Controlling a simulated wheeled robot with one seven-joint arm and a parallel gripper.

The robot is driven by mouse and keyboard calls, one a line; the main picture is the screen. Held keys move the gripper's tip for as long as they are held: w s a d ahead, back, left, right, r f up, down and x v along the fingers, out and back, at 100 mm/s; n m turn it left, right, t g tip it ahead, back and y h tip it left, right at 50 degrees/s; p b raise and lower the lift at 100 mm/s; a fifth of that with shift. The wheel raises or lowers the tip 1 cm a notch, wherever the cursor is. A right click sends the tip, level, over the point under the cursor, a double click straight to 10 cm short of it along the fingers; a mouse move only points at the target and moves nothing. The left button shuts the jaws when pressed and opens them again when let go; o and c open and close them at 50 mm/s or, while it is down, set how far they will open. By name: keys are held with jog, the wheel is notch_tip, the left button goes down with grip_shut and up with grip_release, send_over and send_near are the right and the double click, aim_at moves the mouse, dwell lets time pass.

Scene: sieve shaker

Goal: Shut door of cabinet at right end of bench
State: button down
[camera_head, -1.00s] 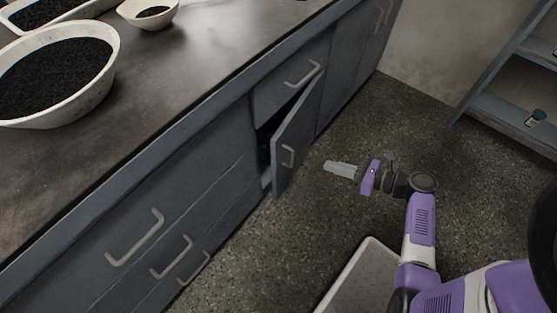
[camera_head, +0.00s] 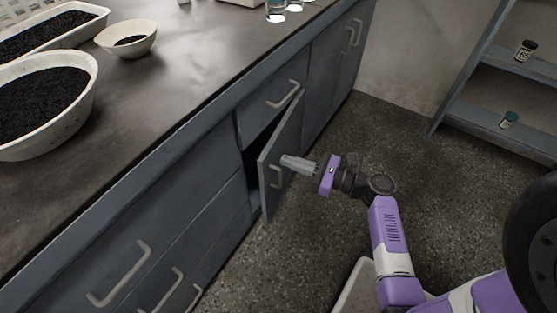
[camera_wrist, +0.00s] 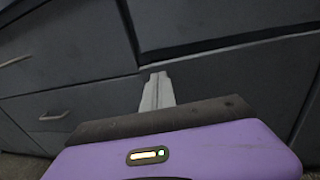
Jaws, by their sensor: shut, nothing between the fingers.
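The grey cabinet door (camera_head: 286,150) stands ajar below a drawer on the bench front. Its free edge is to the left, with a dark gap behind it. The door has a pale bar handle (camera_head: 276,177). My gripper (camera_head: 287,162) is shut and empty, its fingertips overlapping the door's outer face just above the handle. Whether they touch the door is unclear. In the wrist view the shut fingers (camera_wrist: 157,92) point at grey cabinet fronts with a dark gap above the tips.
The bench top (camera_head: 190,85) carries a large bowl of dark grains (camera_head: 85,118), a small bowl (camera_head: 140,46) and glassware (camera_head: 276,12). Drawers with bar handles (camera_head: 122,282) lie left of the door. A shelf rack (camera_head: 485,105) stands at the right. The floor between is open.

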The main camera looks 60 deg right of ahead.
aim_at(268, 155)
jog(key=shift+w+a+b, duration=0.2)
jog(key=shift+w+b, duration=0.05)
jog(key=shift+w, duration=0.7)
jog(key=shift+w+a+b, duration=0.15)
jog(key=shift+w+b, duration=0.1)
jog(key=shift+w, duration=0.7)
